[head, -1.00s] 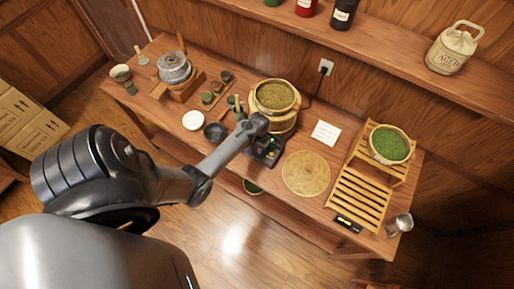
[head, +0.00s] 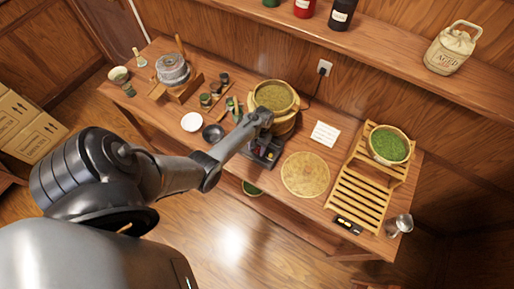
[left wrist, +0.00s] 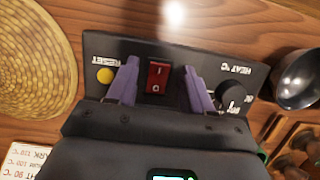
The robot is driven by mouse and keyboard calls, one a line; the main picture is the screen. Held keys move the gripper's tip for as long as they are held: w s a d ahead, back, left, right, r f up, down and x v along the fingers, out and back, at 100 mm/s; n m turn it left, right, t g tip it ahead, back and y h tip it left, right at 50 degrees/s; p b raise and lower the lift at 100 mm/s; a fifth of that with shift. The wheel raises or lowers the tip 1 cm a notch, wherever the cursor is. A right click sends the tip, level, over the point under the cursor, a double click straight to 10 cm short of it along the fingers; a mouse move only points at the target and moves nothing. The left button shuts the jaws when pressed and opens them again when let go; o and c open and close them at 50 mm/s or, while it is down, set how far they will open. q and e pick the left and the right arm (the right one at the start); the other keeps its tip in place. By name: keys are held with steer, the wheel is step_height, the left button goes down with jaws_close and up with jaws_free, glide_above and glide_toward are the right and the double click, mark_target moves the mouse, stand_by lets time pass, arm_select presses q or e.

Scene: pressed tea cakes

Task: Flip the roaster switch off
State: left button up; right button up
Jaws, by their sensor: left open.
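The roaster (head: 285,122) is a round, pale wooden tub of tea leaves at the back middle of the bench. Its dark control panel (head: 270,158) lies in front of it. In the left wrist view the panel (left wrist: 140,48) carries a red rocker switch (left wrist: 158,74) marked I and O, between a yellow RESET button (left wrist: 105,75) and a black HEAT knob (left wrist: 231,95). My left gripper (left wrist: 160,82) is open, its purple fingers on either side of the switch. Contact and which side of the switch is pressed cannot be told. My right gripper is not seen.
A round woven mat (head: 305,175) lies right of the panel, and a dark bowl (head: 213,133) to its left. A slatted wooden rack (head: 355,200) with a tray of green leaves (head: 389,144) stands further right. A white card (head: 325,134) lies behind the mat.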

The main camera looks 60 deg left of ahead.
mark_target(257, 151)
arm_select(q)
steer(key=shift+r, duration=0.1)
steer(key=shift+r+p, duration=0.55)
steer(key=shift+p, duration=0.1)
step_height(257, 151, up, 3)
steer(key=p, duration=0.3)
steer(key=shift+r, duration=0.1)
steer(key=w+d+r, duration=0.3)
steer(key=d+r, duration=0.3)
steer(key=d, duration=0.5)
steer(key=shift+w+r+p, duration=0.25)
steer(key=shift+w+p, duration=0.05)
steer(key=shift+p, duration=0.1)
